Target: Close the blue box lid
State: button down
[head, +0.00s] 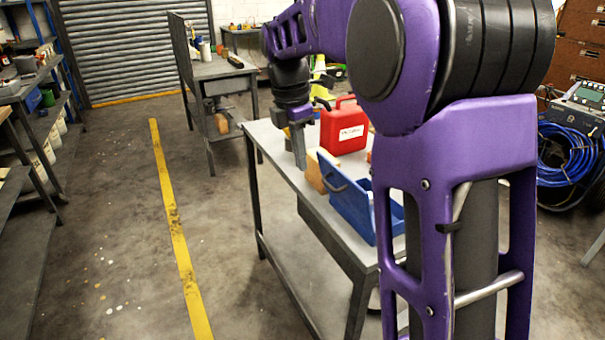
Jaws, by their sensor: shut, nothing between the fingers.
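The blue box (397,217) sits on the grey workbench, partly hidden behind my arm. Its blue lid (351,207) stands open, tilted up on the left side, with a dark handle on its outer face. My gripper (299,160) points down over the bench, behind and to the left of the lid in the picture. It is shut and empty, apart from the lid. My arm hides the right part of the box.
A red container (343,128) with a white label stands behind the box. A yellow line (172,210) runs along the open floor.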

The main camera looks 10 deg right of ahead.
jog(key=w+d+f+b, duration=0.1)
jog(key=d+f, duration=0.3)
jog(key=f, duration=0.3)
jog(key=shift+w+d+f, duration=0.25)
jog(key=shift+d+f, duration=0.05)
jog(key=shift+d, duration=0.1)
jog(key=shift+r, duration=0.15)
jog(key=shift+d+r+y, duration=0.1)
jog(key=shift+d+y, duration=0.15)
jog(key=shift+y, duration=0.05)
